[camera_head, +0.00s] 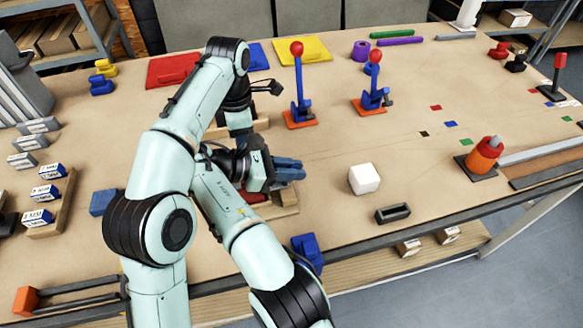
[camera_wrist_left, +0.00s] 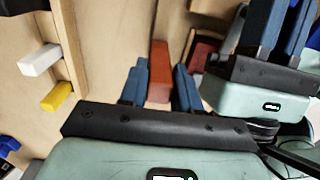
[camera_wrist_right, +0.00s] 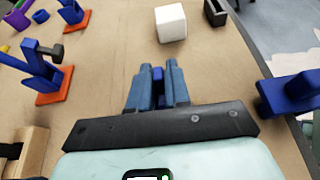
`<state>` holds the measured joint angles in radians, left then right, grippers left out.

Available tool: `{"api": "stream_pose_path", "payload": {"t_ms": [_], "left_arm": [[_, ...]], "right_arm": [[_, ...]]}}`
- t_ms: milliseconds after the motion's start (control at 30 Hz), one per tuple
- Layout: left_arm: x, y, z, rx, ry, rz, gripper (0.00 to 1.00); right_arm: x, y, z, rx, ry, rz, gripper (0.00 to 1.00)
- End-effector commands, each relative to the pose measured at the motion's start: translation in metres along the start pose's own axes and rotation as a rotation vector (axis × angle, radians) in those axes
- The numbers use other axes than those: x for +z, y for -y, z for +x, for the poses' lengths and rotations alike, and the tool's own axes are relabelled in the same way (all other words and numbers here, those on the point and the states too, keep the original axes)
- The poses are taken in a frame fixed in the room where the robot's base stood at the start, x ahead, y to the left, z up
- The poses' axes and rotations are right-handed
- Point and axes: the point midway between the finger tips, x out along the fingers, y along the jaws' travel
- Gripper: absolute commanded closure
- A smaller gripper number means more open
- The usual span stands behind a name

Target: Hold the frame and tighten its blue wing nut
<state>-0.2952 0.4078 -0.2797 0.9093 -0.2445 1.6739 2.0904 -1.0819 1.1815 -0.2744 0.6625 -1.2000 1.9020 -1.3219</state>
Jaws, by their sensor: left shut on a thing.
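My left gripper (camera_wrist_left: 160,88) is shut on a red-brown bar (camera_wrist_left: 160,68), seen between its blue fingers in the left wrist view. In the head view my arms hide most of that grip. A wooden frame part with a red piece (camera_head: 255,197) shows under my right gripper (camera_head: 288,170). My right gripper's fingers lie close together in the right wrist view (camera_wrist_right: 157,88). A darker blue piece (camera_wrist_right: 157,80) shows between them. It may be the wing nut, but I cannot tell whether the fingers press on it.
A white cube (camera_head: 364,179) and a black tray (camera_head: 393,214) lie right of my right gripper. A blue clamp (camera_head: 307,252) sits at the table's front edge. Two blue toggle clamps with red knobs (camera_head: 299,95) (camera_head: 374,90) stand behind. The table's middle right is mostly clear.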

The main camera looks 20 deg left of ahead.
Motion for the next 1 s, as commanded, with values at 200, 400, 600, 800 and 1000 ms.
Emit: {"api": "stream_pose_path", "payload": {"t_ms": [200, 400, 600, 800, 1000], "left_arm": [[0.0001, 0.0002, -0.0008, 0.0, 0.002, 0.0, 1.0], [0.0, 0.0, -0.0011, 0.002, 0.002, 0.0, 1.0], [0.0, -0.0001, -0.0012, 0.002, 0.002, 0.0, 1.0], [0.0, -0.0001, -0.0013, 0.002, 0.002, 0.0, 1.0], [0.0, -0.0001, -0.0013, 0.002, 0.002, 0.0, 1.0]], "right_arm": [[0.0005, 0.0, -0.0001, 0.0, -0.001, 0.001, 0.64], [0.0001, 0.0, -0.0001, 0.0, -0.001, -0.001, 0.64], [0.0, 0.0, 0.0, 0.002, -0.001, -0.002, 0.64], [0.0014, -0.0009, 0.0005, 0.04, 0.0, -0.021, 0.64], [0.0016, -0.0021, 0.0003, 0.136, 0.0, -0.061, 0.64]]}}
